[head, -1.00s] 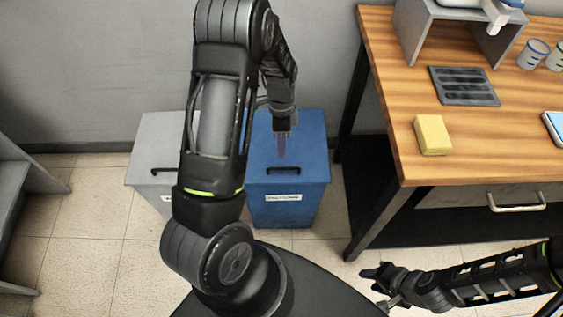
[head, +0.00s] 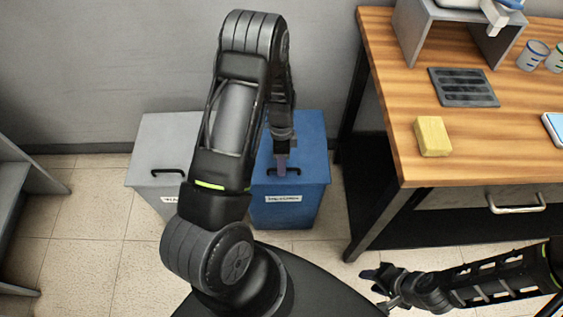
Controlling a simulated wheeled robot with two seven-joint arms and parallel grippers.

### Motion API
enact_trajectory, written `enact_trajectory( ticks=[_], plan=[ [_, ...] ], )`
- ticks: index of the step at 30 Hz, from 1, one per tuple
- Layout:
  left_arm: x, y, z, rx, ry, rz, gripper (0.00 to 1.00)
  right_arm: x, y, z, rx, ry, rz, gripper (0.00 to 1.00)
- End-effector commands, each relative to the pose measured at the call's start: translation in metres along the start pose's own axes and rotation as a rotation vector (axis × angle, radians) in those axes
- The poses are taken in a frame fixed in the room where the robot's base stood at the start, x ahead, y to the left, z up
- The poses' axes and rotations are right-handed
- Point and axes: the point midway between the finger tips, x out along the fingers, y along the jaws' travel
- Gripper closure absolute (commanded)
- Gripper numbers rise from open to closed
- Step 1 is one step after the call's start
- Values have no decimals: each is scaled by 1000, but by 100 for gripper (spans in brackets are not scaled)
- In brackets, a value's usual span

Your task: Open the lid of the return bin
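The return bin (head: 310,200) is the blue bin on the floor, with a white label on its front; the label's print is small but looks like "RETURN". Its lid (head: 312,150) is flat and closed, with a black bar handle (head: 297,172) near the front edge. My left gripper (head: 282,168) points down over the lid, with its fingertips at the handle. I cannot tell whether they touch it or how far apart they are. My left arm hides the lid's left part. My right gripper (head: 374,288) is low at the lower right, fingers apart and empty.
A grey bin (head: 150,165) with its own black handle stands left of the blue one, partly behind my arm. A wooden table (head: 400,100) stands to the right, holding a yellow sponge (head: 433,135) and a dark slotted tray (head: 463,87). Grey shelving is at the far left.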

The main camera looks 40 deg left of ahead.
Motion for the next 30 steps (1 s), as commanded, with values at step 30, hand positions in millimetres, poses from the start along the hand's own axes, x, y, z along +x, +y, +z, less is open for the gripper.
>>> enact_trajectory(
  ticks=[30],
  plan=[
    [0,0,0,0,0,-1,100,0,0,0,0,0,0,64]
  ],
)
